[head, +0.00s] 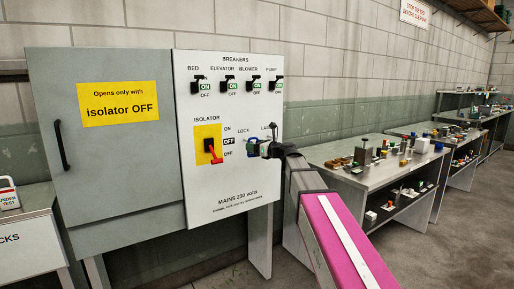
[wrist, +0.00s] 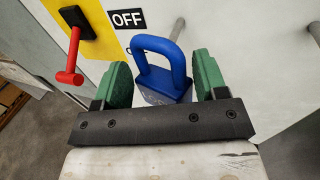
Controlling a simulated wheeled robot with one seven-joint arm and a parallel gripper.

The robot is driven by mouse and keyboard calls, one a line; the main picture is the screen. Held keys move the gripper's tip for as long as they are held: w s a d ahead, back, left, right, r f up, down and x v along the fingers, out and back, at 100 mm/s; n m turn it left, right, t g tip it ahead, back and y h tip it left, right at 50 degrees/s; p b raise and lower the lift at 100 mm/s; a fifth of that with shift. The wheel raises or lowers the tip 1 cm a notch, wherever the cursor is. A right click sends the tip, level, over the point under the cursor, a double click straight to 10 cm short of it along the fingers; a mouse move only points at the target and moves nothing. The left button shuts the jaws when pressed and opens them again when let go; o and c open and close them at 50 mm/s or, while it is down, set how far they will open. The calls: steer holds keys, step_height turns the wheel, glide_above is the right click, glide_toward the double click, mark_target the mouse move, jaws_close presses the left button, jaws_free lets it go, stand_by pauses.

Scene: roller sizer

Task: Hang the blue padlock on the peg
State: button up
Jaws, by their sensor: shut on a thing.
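The blue padlock (wrist: 178,62) is between the green finger pads of my gripper (wrist: 163,82) in the wrist view, its shackle up and slightly tilted. My gripper is shut on its body. A grey peg (wrist: 178,28) stands out from the white panel just beyond the shackle's top right. I cannot tell whether the shackle is around it. In the head view the padlock (head: 252,149) shows as a small blue shape below the LOCK label, in front of the panel, with my gripper (head: 261,149) at its right. My gripper hides the peg there.
The red isolator lever (head: 214,155) points down towards OFF on its yellow plate, left of the padlock. Another peg (wrist: 316,34) stands to the right. Breaker switches (head: 228,86) line the panel's top. A grey cabinet (head: 130,175) and benches (head: 350,153) flank the panel.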

steer(key=shift+w+a+f, duration=0.1)
steer(key=shift+w+a, duration=0.45)
steer(key=shift+w, duration=0.3)
steer(key=shift+w+a, duration=0.55)
steer(key=shift+w, duration=0.25)
steer(key=shift+w+a+f, duration=0.3)
steer(key=shift+w+f, duration=0.15)
steer(key=shift+f, duration=0.1)
steer(key=o, duration=1)
